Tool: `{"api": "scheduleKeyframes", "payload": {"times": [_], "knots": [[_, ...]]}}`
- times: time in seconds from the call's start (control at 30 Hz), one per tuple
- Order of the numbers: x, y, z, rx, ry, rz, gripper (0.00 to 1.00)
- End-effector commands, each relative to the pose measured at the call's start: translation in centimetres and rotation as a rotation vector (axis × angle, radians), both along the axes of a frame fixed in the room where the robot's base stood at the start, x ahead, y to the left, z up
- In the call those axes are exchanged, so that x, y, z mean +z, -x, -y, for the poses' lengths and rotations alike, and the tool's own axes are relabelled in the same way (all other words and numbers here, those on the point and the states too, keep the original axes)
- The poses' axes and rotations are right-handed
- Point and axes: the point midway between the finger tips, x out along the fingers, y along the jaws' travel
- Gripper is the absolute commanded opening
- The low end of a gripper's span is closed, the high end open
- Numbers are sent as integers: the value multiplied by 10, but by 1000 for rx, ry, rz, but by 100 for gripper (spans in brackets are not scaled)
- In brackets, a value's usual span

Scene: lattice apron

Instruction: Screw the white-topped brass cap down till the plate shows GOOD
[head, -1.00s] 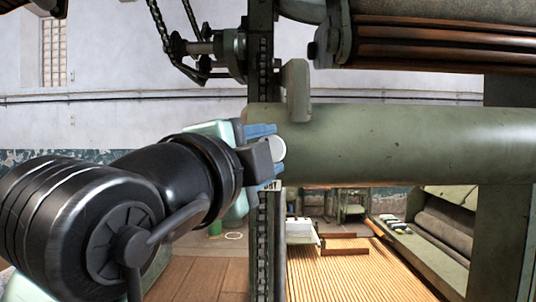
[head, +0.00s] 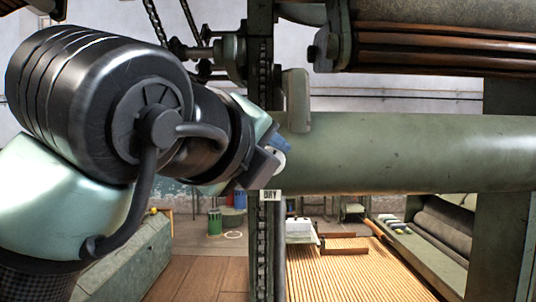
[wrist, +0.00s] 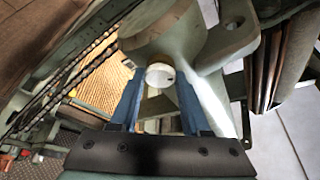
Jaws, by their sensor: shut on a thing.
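The white-topped cap (head: 278,162) sits at the left end of a thick green horizontal roller or pipe. Its round white top also shows in the wrist view (wrist: 160,75), with a small dark mark near its right edge. My gripper (head: 277,157) has its blue fingers on either side of the cap and is shut on it. In the wrist view my gripper (wrist: 160,82) shows both fingers flanking the cap. The cap's brass side is mostly hidden. A small white plate (head: 270,195) below the cap reads DRY.
The green roller (head: 420,150) runs to the right, with an upright lug (head: 296,100) just right of the cap. A dark post with a chain (head: 262,240) stands below the cap. Copper-coloured rollers (head: 440,50) hang above right. A slatted wooden bed (head: 340,270) lies below.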

Motion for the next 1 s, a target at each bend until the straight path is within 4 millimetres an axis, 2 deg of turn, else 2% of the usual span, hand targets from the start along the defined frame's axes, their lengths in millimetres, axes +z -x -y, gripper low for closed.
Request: {"api": "scheduleKeyframes", "payload": {"times": [0.3, 0.73, 0.77, 0.9, 1.0], "knots": [[3, 0, -1, 4, -80, 5, 0], [3, 0, -1, 3, -87, 7, 0], [3, 0, -1, 3, -87, 7, 50], [2, 0, 0, 3, -87, 5, 75], [2, 0, 0, 1, -87, 3, 76]]}}
